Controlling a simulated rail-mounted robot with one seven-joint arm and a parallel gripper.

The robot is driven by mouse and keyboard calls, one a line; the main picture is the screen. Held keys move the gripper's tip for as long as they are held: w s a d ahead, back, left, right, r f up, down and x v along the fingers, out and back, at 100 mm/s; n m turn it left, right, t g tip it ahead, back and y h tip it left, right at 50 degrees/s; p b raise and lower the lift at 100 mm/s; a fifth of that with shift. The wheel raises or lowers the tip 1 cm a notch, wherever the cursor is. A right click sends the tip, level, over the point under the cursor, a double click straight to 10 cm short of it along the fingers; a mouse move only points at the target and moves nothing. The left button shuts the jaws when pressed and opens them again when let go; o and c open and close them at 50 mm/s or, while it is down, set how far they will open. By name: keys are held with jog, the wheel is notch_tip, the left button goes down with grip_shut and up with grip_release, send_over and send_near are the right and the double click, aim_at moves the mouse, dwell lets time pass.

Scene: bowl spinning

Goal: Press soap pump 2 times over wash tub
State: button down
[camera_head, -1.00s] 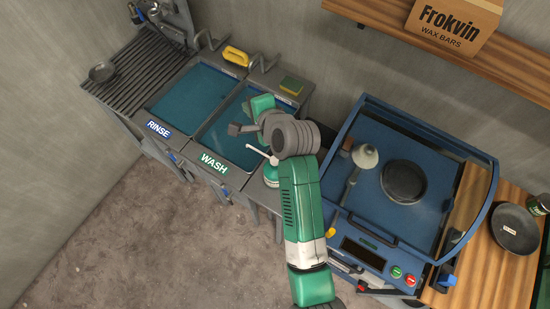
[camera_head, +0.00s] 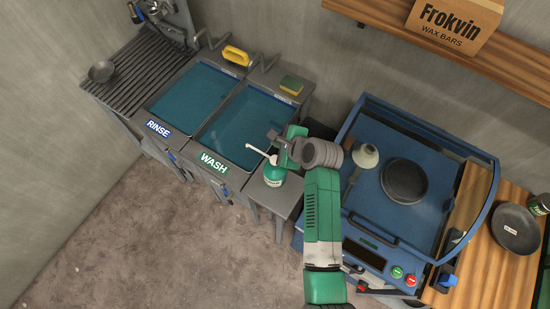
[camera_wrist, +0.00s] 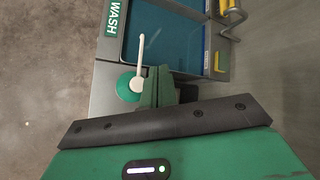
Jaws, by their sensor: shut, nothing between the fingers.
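The soap pump (camera_head: 273,174) is a green bottle with a white top and long white spout. It stands upright on the grey ledge right of the wash tub (camera_head: 233,134), with the spout pointing toward the tub. In the wrist view the soap pump (camera_wrist: 126,86) shows from above, its spout reaching toward the tub's blue water (camera_wrist: 160,38). My gripper (camera_head: 277,138) is shut and empty, close beside the pump head. In the wrist view my gripper (camera_wrist: 158,76) is just right of the pump head. I cannot tell whether they touch.
The rinse tub (camera_head: 192,100) is left of the wash tub. A yellow-handled brush (camera_head: 236,55) and a sponge (camera_head: 291,85) lie on the back rim. A blue machine (camera_head: 375,215) stands to the right, and a wooden shelf (camera_head: 490,60) hangs above.

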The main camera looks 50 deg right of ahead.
jog(key=b, duration=0.7)
send_over(274, 158)
jog(key=s, duration=0.2)
notch_tip(274, 158, down, 7)
jog(key=shift+w+r, duration=0.15)
jog(key=shift+r, duration=0.05)
jog(key=shift+f, duration=0.9)
jog(key=shift+f, duration=0.1)
jog(key=shift+f, duration=0.35)
jog(key=shift+f+b, duration=0.7)
jog(key=shift+f, duration=0.2)
dwell(1.1)
jog(key=shift+r+p, duration=1.3)
jog(key=shift+p, duration=0.1)
